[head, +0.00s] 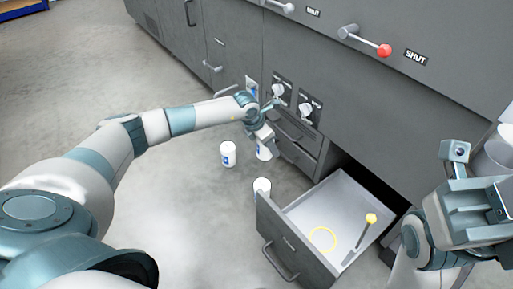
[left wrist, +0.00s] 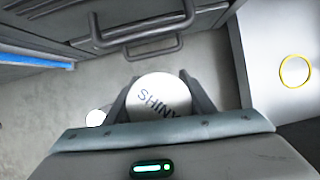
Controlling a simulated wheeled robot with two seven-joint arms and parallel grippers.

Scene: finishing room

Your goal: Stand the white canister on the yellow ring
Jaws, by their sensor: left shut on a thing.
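My left gripper (head: 262,138) is shut on a white canister (head: 264,153) in front of the cabinet, left of the open drawer. In the left wrist view the canister (left wrist: 160,95) sits between the two fingers, its round top showing and lettered "SHINY". The yellow ring (head: 322,239) lies on the floor of the open drawer, with nothing on it. The ring also shows at the right of the left wrist view (left wrist: 295,71), apart from the canister. My right gripper (head: 474,180) is at the right edge, away from these things; its jaw opening is unclear.
The open drawer (head: 285,237) also holds a yellow-headed tool (head: 370,219) right of the ring. Another white canister (head: 228,154) stands on the floor, and one more (head: 262,186) is partly hidden by the drawer front. Cabinet knobs and handles are close to my left gripper.

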